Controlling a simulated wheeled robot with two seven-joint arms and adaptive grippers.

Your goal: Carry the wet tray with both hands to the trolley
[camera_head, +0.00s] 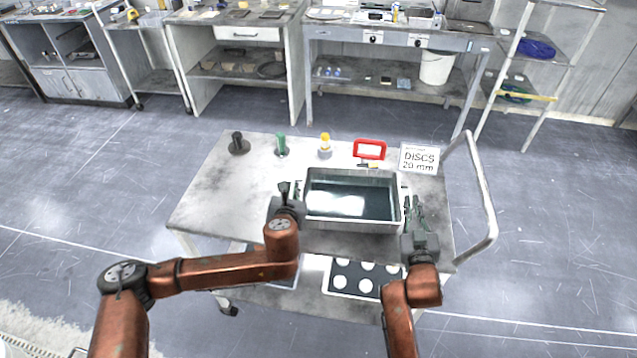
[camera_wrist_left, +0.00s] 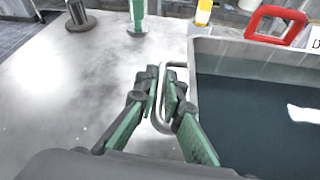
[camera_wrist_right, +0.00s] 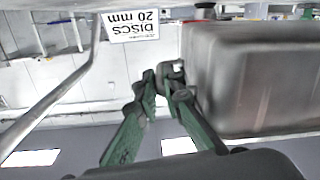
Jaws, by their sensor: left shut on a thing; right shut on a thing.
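The wet tray (camera_head: 352,224), a grey metal tray with dark, shiny liquid, is level over the right half of the trolley's top (camera_head: 212,205). I cannot tell whether its base touches the top. My left gripper (camera_head: 296,191) is shut on the wire handle (camera_wrist_left: 157,118) at the tray's left end. My right gripper (camera_head: 411,206) is at the tray's right end, shut on the handle there, which its fingers mostly hide. The tray's side wall fills the right of the right wrist view (camera_wrist_right: 250,85), which is upside down.
On the trolley behind the tray stand a black-knobbed piece (camera_head: 238,144), a green one (camera_head: 281,146), a yellow-topped one (camera_head: 325,147), a red frame (camera_head: 369,149) and a "DISCS 20 mm" sign (camera_head: 419,158). The push handle (camera_head: 484,190) rises at right. The top's left part is clear.

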